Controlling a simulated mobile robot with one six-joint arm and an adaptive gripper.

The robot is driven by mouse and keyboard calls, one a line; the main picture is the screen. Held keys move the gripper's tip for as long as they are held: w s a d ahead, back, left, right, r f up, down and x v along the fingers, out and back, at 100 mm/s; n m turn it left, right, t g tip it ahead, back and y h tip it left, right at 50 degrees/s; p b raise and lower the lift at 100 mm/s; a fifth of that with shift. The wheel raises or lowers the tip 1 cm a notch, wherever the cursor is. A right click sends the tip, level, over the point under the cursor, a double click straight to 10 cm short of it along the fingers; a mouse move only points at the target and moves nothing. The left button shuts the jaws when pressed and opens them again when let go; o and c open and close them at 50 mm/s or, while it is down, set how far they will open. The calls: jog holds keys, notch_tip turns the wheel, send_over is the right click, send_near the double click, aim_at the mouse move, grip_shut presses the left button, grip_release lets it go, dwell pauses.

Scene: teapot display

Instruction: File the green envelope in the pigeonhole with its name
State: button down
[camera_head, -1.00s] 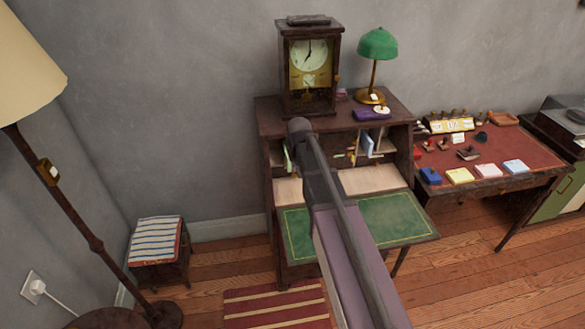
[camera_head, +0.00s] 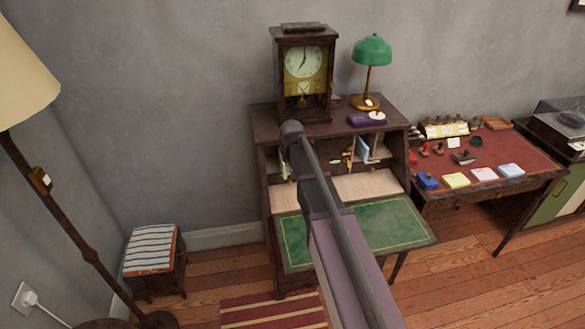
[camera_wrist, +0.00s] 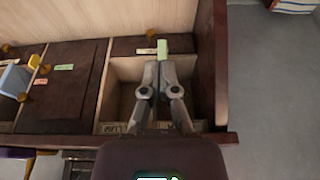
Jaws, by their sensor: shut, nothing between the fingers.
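A narrow light-green piece, apparently the green envelope (camera_head: 284,171), shows at the left pigeonholes of the writing desk in the head view. In the wrist view a light-green strip (camera_wrist: 162,46) shows just beyond my fingertips, and I cannot tell whether they touch it. My gripper (camera_wrist: 161,66) is shut and empty, over a wooden pigeonhole (camera_wrist: 126,72) at the desk's end. Name strips (camera_wrist: 112,128) run along an edge, too small to read. In the head view my own arm hides the gripper and part of the desk.
A clock (camera_head: 304,65) and green lamp (camera_head: 371,50) stand on the desk top (camera_head: 262,118). Its green writing leaf (camera_head: 388,225) is clear. A side table (camera_head: 520,150) with stamps and coloured pads stands to the right. A striped stool (camera_head: 150,250) and floor lamp (camera_head: 85,220) are left.

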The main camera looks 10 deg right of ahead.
jog(key=w+f+b, duration=0.6)
jog(key=f+b, duration=0.1)
jog(key=f, duration=0.1)
jog(key=shift+w+b, duration=0.2)
jog(key=shift+b, duration=0.15)
dwell(0.4)
dwell(0.4)
jog(key=w, duration=0.3)
jog(key=shift+w, duration=0.25)
jog(key=shift+s, duration=0.1)
